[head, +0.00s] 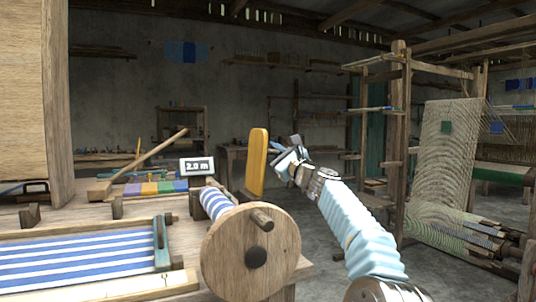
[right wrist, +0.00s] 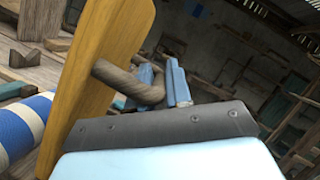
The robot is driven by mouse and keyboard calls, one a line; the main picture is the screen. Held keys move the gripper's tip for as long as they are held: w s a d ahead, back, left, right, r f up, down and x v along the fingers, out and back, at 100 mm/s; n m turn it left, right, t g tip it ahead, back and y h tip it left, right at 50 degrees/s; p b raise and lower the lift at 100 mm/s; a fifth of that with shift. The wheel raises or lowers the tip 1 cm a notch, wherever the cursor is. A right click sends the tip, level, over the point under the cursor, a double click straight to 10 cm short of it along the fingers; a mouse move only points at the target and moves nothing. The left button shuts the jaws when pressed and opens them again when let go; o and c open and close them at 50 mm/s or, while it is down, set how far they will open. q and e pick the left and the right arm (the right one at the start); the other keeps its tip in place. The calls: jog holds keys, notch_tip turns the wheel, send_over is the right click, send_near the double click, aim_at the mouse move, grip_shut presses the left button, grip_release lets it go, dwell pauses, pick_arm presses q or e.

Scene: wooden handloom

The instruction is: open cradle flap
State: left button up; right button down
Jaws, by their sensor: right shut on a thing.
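The cradle flap looks to be the upright yellow wooden board (head: 257,162), standing at the end of the loom beyond the striped roll. In the right wrist view the yellow board (right wrist: 100,70) stands at the left, tilted in the picture, with a curved brown handle (right wrist: 128,82) on its face. My right gripper (head: 281,149) is just right of the board in the head view. In the right wrist view its blue fingers (right wrist: 164,84) are closed at the handle's end; the exact contact is partly hidden. My left gripper is not in view.
A large wooden disc (head: 240,268) and a blue-and-white striped cloth roll (head: 216,203) are in front of the board. A sign reading 2.0 m (head: 197,166) stands left of it. Striped cloth (head: 80,258) lies at lower left. Another loom frame (head: 398,140) stands at right.

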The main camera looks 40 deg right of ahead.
jog(key=shift+d+f, duration=0.1)
jog(key=shift+d, duration=0.05)
dwell(0.3)
jog(key=c, duration=1.1)
grip_release()
jog(key=shift+s+f+b, duration=0.15)
jog(key=shift+s+b, duration=0.05)
jog(key=shift+b, duration=0.1)
jog(key=b+v, duration=0.6)
jog(key=v, duration=0.7)
jog(key=shift+s, duration=0.15)
